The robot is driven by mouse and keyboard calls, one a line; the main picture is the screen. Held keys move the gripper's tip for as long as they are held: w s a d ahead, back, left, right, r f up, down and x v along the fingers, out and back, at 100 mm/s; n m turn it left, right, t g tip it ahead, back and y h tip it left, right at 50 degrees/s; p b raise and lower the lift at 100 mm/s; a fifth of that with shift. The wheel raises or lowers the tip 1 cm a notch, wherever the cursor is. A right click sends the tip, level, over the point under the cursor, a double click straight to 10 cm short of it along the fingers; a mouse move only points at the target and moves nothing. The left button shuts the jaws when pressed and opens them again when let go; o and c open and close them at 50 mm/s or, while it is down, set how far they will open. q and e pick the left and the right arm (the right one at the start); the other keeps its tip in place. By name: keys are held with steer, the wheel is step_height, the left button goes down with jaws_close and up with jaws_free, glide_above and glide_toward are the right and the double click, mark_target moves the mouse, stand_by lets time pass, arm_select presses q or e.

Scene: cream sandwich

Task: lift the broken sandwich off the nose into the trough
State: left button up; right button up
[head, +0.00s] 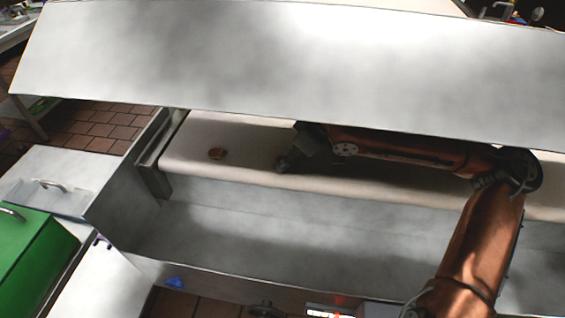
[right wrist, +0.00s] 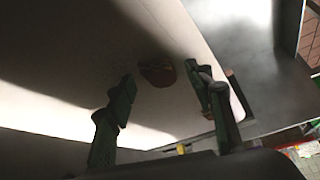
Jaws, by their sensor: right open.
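The sandwich (head: 217,154) is a small reddish-brown piece on the pale belt (head: 240,130), near its left end and close to the rounded front edge, the nose (head: 330,193). The grey trough (head: 230,235) runs below and in front of it. My right gripper (head: 281,165) is low over the belt, to the right of the sandwich and apart from it. In the right wrist view the sandwich (right wrist: 157,73) shows between the two open green fingers (right wrist: 160,70), beyond their tips. Whether it is broken is too small to tell. My left gripper is not in view.
A wide grey metal cover (head: 280,70) hangs above the belt and hides its back part. A metal side rail (head: 152,150) stands at the belt's left end. A green box (head: 35,250) is at the lower left. A small blue object (head: 174,282) lies below the trough's front edge.

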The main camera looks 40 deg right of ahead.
steer(key=shift+c, duration=0.5)
steer(key=c, duration=0.8)
